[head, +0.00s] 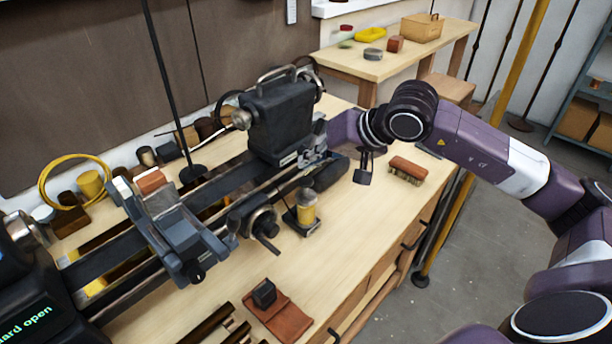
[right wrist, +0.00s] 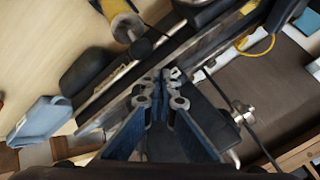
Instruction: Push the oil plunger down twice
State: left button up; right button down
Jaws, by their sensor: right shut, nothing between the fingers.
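The oil plunger unit, a yellow cylinder (head: 306,212) with a grey metal top, stands upright on a small dark base in front of the lathe in the head view. A yellow cylinder with a metal end, likely the same unit, shows at the top left of the right wrist view (right wrist: 120,22), apart from my fingers. My right gripper (right wrist: 162,92) is shut and empty. In the head view my right arm reaches in beside the dark tailstock, and the fingertips are not clearly visible there. My left gripper is not in view.
The lathe's tailstock (head: 281,118) stands tall left of my right wrist. A handwheel (head: 262,222) sits left of the oil unit. A brown brush (head: 407,168) lies on the bench at right. A leather piece (head: 285,318) lies at the front. Bare bench lies between them.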

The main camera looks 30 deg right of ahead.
aim_at(309, 181)
notch_tip(309, 181, up, 4)
jog(key=shift+f+p, duration=0.25)
jog(key=shift+p, duration=0.55)
jog(key=shift+f, duration=0.15)
